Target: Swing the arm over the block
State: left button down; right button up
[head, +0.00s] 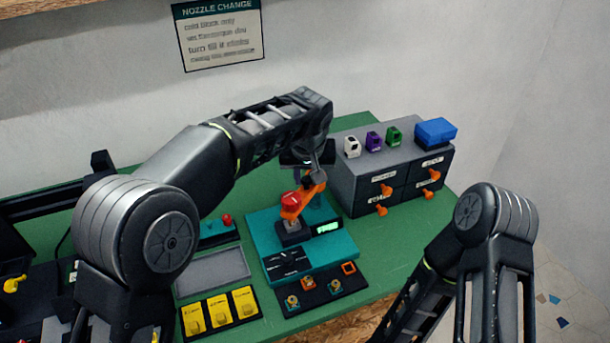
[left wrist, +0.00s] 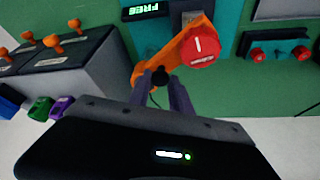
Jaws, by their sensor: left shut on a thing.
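An orange swing arm (head: 312,190) with a round red cap (head: 290,199) stands on the teal station (head: 262,235). In the left wrist view the orange arm (left wrist: 145,73) and red cap (left wrist: 201,48) show close up. My left gripper (left wrist: 161,80) is shut on the black knob (left wrist: 161,75) at the arm's end; in the head view the gripper (head: 318,180) reaches it from above. A dark block (head: 293,234) with a small metal piece sits below the red cap's end. A small display (head: 327,227) reads FREE. My right gripper is out of view.
A grey drawer cabinet (head: 345,180) with orange knobs stands right of the station, with small coloured parts and a blue box (head: 435,131) on top. In front lies a black tray (head: 322,290) of small parts; yellow pieces (head: 219,310) lie left of it. A grey tray (head: 212,272) is empty.

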pick_arm(q)
jog(key=c, duration=1.2)
grip_release()
jog(key=b+v, duration=0.1)
jog(key=v, duration=0.6)
jog(key=shift+s+r, duration=0.15)
jog(key=shift+r, duration=0.25)
